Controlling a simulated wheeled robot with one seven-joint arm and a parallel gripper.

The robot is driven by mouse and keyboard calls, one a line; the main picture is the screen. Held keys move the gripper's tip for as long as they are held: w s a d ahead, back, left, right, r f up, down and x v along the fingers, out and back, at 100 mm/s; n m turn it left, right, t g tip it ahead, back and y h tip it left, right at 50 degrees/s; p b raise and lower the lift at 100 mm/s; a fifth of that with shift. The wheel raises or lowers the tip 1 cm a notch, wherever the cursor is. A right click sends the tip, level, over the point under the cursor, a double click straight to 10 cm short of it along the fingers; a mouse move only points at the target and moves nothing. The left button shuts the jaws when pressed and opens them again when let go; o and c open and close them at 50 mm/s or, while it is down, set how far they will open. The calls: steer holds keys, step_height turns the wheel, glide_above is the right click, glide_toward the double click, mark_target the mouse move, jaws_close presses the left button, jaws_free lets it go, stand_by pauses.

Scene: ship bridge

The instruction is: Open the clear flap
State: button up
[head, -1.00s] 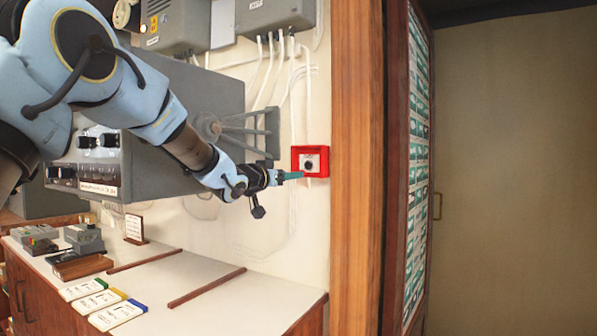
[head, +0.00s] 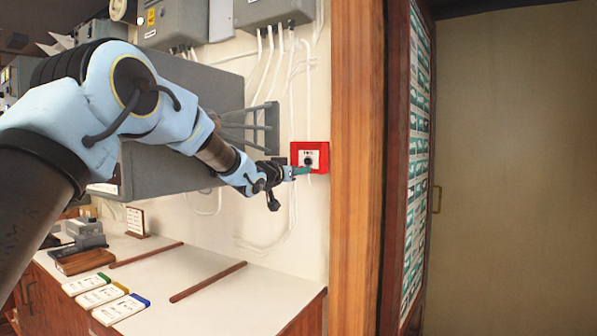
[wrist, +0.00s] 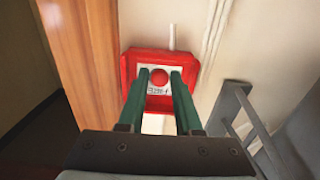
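A red call-point box (head: 325,156) is fixed to the cream wall beside a wooden post. In the wrist view, the red box (wrist: 160,103) frames a white plate with a round red button (wrist: 159,76). I cannot make out the clear flap itself against the plate. My gripper (head: 304,171) is at the lower front of the box. In the wrist view, my gripper (wrist: 158,78) has its two green fingers apart, their tips either side of the button with nothing visible between them. Whether the tips touch the box or flap cannot be told.
The wooden post (head: 356,180) stands close right of the box. A large grey console (head: 165,160) juts from the wall at left, behind my arm. White cables (head: 268,75) run above. A white counter (head: 230,305) with labelled cards lies below.

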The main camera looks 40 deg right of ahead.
jaws_close()
stand_by(1.0)
